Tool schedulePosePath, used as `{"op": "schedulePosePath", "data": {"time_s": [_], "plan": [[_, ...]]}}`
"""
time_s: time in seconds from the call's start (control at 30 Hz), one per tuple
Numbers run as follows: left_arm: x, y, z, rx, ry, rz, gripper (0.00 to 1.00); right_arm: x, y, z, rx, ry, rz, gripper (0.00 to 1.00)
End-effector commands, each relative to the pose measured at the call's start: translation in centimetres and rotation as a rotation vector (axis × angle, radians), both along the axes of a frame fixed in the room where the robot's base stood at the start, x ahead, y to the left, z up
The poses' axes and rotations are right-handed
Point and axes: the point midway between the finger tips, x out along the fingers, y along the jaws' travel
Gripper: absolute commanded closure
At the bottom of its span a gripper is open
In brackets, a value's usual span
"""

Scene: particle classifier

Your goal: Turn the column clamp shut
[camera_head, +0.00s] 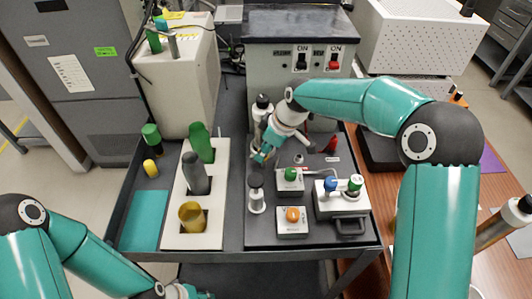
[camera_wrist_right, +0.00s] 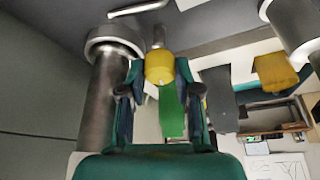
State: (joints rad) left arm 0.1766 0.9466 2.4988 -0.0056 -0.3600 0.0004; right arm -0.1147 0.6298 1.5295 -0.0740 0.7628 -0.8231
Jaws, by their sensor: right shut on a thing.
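A steel column (camera_wrist_right: 100,95) with a wide collar (camera_wrist_right: 115,45) stands at the left of the right wrist view. Next to the collar is a yellow knob (camera_wrist_right: 159,66) on a short metal stem, apparently the column clamp's knob. My right gripper (camera_wrist_right: 157,88) has its fingers on both sides of the knob and is shut on it. In the head view my right gripper (camera_head: 261,154) is at the left edge of the dark equipment tray, and it hides the knob. My left gripper (camera_head: 187,292) shows only partly at the bottom edge; its fingers are unclear.
A white rack (camera_head: 218,172) with green, grey and yellow pieces stands left of the right gripper. A metal post (camera_head: 256,195), a box with an orange knob (camera_head: 292,220) and a box with blue and green knobs (camera_head: 342,203) stand close by. A switch cabinet (camera_head: 300,88) is behind.

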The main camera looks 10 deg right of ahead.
Motion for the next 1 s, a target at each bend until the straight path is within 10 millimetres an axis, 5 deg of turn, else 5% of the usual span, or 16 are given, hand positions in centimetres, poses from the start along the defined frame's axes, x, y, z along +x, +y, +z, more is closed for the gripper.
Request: {"op": "schedulePosePath", "data": {"time_s": [1.0], "plan": [[0.0,0.0,-8.1,0.0,0.0,0.0,0.6,0.0,0.2,0.0,0.001,-0.006,-0.847,1.0]]}}
